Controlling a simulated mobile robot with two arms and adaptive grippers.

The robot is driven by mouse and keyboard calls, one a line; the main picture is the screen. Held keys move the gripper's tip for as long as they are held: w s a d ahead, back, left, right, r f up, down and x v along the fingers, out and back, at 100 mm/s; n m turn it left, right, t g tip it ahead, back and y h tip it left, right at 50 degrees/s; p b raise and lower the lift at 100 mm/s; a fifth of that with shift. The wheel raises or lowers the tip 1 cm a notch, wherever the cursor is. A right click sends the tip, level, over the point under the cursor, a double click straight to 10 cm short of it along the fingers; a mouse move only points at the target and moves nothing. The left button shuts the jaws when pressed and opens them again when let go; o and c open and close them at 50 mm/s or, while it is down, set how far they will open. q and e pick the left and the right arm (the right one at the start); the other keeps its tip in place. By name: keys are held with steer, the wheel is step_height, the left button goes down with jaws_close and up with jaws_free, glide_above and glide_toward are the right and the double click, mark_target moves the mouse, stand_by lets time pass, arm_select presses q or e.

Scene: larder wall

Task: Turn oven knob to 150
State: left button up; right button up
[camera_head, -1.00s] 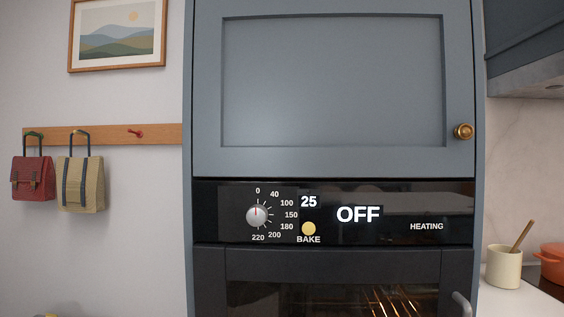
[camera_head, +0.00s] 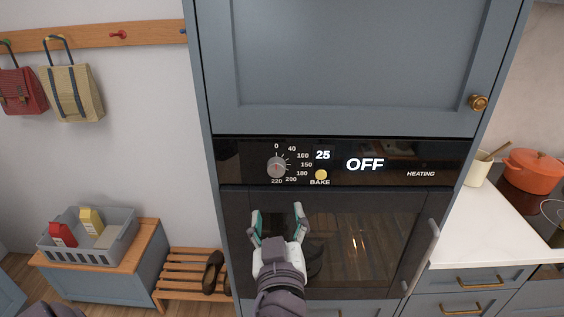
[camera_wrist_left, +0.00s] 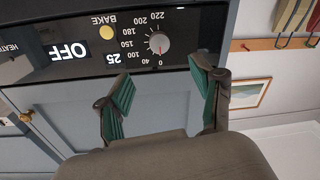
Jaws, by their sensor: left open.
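The oven knob (camera_head: 277,168) is a round silver dial on the black control panel (camera_head: 435,153), ringed by numbers from 0 to 220. Its red mark points up towards 0. The display (camera_head: 364,164) reads OFF, with 25 beside it and a yellow BAKE button (camera_head: 321,174) below. My left gripper (camera_head: 277,217) is open and empty in front of the oven door, below the knob and apart from it. In the left wrist view, upside down, the knob (camera_wrist_left: 159,43) lies beyond the open green-padded fingers (camera_wrist_left: 160,92). My right gripper is not in view.
The oven door (camera_head: 350,235) has a vertical handle (camera_head: 422,255) at its right. A grey crate (camera_head: 88,250) with cartons stands on a bench at the left. An orange pot (camera_head: 531,170) and a cream crock (camera_head: 477,171) are at the right.

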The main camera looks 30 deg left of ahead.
mark_target(277, 173)
arm_select(q)
steer(key=x, duration=1.2)
steer(key=shift+p, duration=0.4)
steer(key=shift+w+a+f, duration=0.15)
steer(key=shift+w+a, duration=0.15)
steer(key=shift+w, duration=0.3)
steer(key=c, duration=1.1)
steer(key=shift+c, duration=0.2)
steer(key=shift+f, duration=0.1)
